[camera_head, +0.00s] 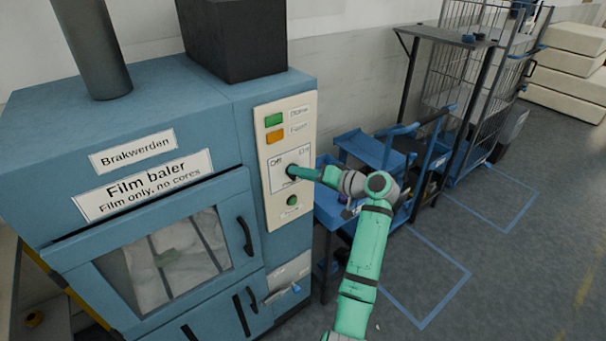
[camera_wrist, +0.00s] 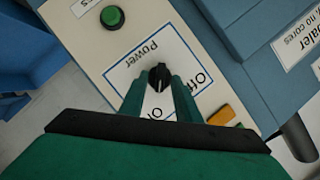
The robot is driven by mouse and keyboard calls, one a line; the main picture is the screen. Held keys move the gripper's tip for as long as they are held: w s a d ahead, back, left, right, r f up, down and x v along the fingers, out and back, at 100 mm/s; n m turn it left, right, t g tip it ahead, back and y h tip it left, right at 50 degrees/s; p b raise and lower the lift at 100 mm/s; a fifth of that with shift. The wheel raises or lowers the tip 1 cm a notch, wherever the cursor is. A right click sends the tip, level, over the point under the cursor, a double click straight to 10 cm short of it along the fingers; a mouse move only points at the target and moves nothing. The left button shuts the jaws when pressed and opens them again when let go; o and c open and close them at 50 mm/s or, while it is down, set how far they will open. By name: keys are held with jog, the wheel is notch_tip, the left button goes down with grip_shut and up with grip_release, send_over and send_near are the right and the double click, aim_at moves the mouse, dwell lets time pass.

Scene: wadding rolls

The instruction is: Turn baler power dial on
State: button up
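The baler's power dial (camera_wrist: 158,77) is a small black knob on a white, blue-framed plate (camera_wrist: 125,70) marked Off, On and Power. In the head view the plate (camera_head: 277,176) sits midway down the cream control panel, with Off at its upper left. My gripper (camera_wrist: 158,85) has its two green fingers on either side of the dial in the wrist view. The fingers stand apart by about the dial's width; I cannot tell whether they touch it. In the head view my gripper (camera_head: 293,172) reaches the plate from the right and covers the dial. The dial's exact pointing is unclear.
A green button (camera_head: 292,200) sits below the dial plate. A green lamp (camera_head: 273,119) and an orange lamp (camera_head: 275,136) are above it. The blue film baler (camera_head: 150,110) fills the left. Blue carts (camera_head: 370,148) stand right of the baler. Floor at the right is clear.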

jog(key=v, duration=1.1)
jog(key=shift+f, duration=0.1)
